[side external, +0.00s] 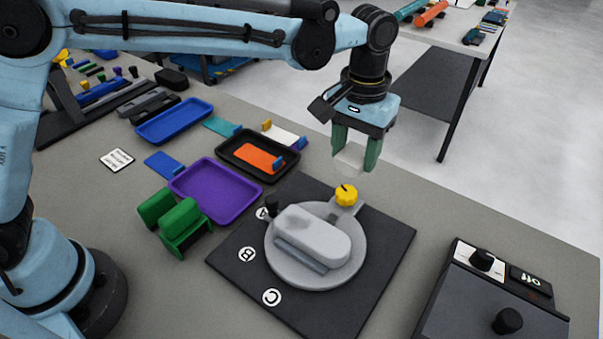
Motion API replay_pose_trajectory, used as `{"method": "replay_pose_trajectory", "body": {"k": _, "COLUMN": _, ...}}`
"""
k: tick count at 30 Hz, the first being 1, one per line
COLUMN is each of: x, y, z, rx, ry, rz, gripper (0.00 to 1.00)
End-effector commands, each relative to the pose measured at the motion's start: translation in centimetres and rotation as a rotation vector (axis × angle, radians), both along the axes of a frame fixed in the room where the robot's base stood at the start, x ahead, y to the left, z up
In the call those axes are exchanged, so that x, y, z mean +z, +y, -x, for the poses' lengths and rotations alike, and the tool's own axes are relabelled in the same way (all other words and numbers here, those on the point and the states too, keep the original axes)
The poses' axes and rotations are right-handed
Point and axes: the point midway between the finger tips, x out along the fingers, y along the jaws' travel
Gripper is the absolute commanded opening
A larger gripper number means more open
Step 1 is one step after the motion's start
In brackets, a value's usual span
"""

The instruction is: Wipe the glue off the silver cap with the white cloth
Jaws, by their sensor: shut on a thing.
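The silver cap (325,233) is a light grey rounded block lying on a round grey turntable. A darker smudge shows on the left part of its top; I cannot tell if this is the glue. My gripper (355,155) has green fingers pointing down and hangs above and behind the cap, apart from it. A pale, thin piece that looks like the white cloth (349,158) is held between the fingers. Its outline is faint against the table.
The turntable (287,275) sits on a black board (380,262) marked A, B and C, with a yellow knob (346,195) behind the cap. A purple tray (215,188), green blocks (183,228) and a black tray (232,152) lie left. A control box (480,300) stands right.

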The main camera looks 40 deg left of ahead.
Motion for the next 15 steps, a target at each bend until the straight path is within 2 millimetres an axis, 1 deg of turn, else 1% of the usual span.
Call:
{"method": "replay_pose_trajectory", "body": {"k": 2, "x": 0.2, "y": 0.1, "z": 0.3, "rx": 0.0, "ry": 0.0, "rz": 0.0, "gripper": 0.28}}
{"method": "replay_pose_trajectory", "body": {"k": 5, "x": 0.8, "y": 0.3, "z": 1.3, "rx": -0.001, "ry": 0.0, "rz": 0.0, "gripper": 0.28}}
{"method": "replay_pose_trajectory", "body": {"k": 9, "x": 1.9, "y": 1.0, "z": 3.7, "rx": -0.001, "ry": 0.0, "rz": 0.0, "gripper": 0.28}}
{"method": "replay_pose_trajectory", "body": {"k": 15, "x": 3.0, "y": 2.1, "z": 7.2, "rx": -0.001, "ry": 0.0, "rz": 0.0, "gripper": 0.28}}
